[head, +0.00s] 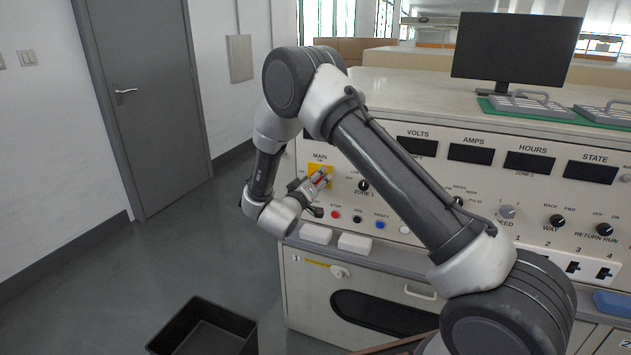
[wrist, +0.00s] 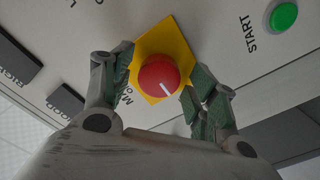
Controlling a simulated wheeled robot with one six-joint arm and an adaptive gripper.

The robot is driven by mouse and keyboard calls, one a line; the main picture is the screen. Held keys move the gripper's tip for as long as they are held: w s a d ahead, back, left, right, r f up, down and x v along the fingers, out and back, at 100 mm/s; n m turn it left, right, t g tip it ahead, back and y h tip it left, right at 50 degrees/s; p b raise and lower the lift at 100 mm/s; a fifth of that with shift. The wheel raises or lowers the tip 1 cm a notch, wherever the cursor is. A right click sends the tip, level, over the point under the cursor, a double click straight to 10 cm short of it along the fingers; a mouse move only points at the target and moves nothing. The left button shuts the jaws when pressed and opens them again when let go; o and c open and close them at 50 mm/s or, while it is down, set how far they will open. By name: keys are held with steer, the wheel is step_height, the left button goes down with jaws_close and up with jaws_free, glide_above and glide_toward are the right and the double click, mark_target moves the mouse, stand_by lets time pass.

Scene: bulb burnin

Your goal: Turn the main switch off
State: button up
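The main switch is a red round knob (wrist: 158,76) with a white line, on a yellow plate (wrist: 168,41). In the wrist view the line points to the lower right, about a quarter turn from the "MAIN ON" lettering at the lower left. My gripper (wrist: 160,78) has one finger on each side of the knob. A small gap shows at the left finger; whether the right finger touches the knob is unclear. In the head view the yellow plate (head: 324,170) is at the panel's left end, with my gripper (head: 318,184) in front, partly hiding the knob.
A green START button (wrist: 284,16) is at the upper right of the wrist view. The zone 1 knob (head: 362,186) and a red stop button (head: 335,214) are close by. A black bin (head: 205,330) stands on the floor. My arm hides part of the panel.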

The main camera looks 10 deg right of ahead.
steer(key=v, duration=1.2)
